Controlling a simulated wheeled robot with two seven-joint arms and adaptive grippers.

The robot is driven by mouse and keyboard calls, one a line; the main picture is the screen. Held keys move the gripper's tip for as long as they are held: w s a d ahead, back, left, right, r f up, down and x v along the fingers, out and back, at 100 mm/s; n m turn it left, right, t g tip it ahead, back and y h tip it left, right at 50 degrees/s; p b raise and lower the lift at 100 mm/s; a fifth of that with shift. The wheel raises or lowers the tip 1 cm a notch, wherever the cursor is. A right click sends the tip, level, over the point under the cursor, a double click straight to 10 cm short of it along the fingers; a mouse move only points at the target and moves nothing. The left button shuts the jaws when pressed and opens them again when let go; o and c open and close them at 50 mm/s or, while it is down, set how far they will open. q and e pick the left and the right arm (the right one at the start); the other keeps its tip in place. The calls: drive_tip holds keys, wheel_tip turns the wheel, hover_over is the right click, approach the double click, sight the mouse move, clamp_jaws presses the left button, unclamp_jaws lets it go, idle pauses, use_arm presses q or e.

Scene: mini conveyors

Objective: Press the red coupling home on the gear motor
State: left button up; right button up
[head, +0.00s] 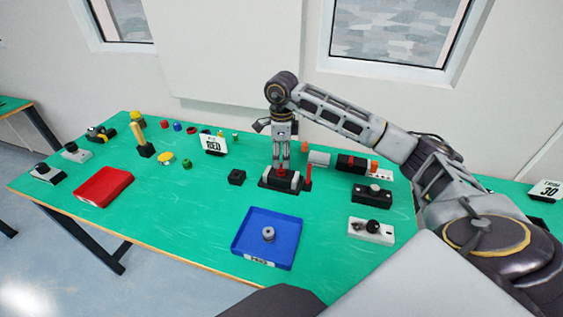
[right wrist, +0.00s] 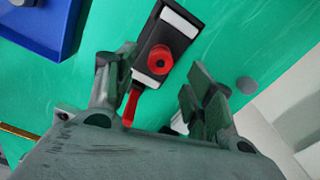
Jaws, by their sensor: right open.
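A black block with white strips (head: 268,182) stands at the table's middle. I take it for the gear motor or its holder, but cannot tell which. In the right wrist view the block (right wrist: 155,80) carries a round red part with a hole, which looks like the red coupling (right wrist: 160,58). I cannot tell how deep the coupling sits. My right gripper (head: 281,165) points down just above the block. It is open and empty, and its fingers (right wrist: 160,78) show on either side of the block's near end in the wrist view. My left gripper is out of view.
A red lever (head: 308,178) stands beside the block. A blue tray (head: 240,240) with a grey round part lies in front. Black and grey units (head: 372,194) stand right.

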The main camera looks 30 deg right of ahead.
drive_tip(key=shift+r, duration=1.3)
drive_tip(key=shift+r, duration=0.25)
drive_tip(key=shift+r+p, duration=0.8)
drive_tip(key=shift+p, duration=0.25)
